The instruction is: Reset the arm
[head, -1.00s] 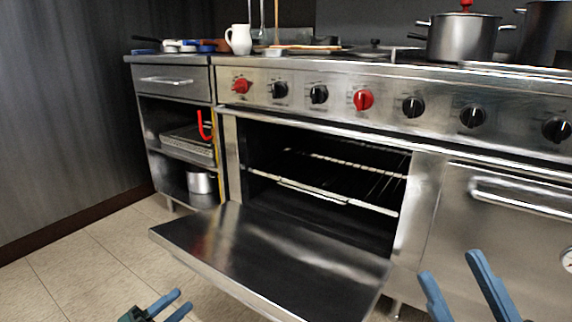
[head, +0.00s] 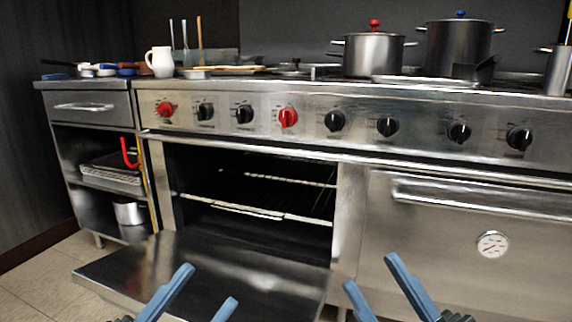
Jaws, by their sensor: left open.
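My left gripper (head: 197,296) is at the bottom of the head view, its two blue fingers apart with nothing between them. It appears in front of the lowered oven door (head: 120,270). My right gripper (head: 375,288) is at the bottom, right of the middle, its blue fingers spread and empty. It appears in front of the steel front beside the open oven. The arms behind both grippers are mostly out of the picture.
The oven (head: 250,195) stands open with a wire rack inside, its door reaching out low. A closed oven door with a handle (head: 480,197) is at right. Shelves (head: 112,205) are at left.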

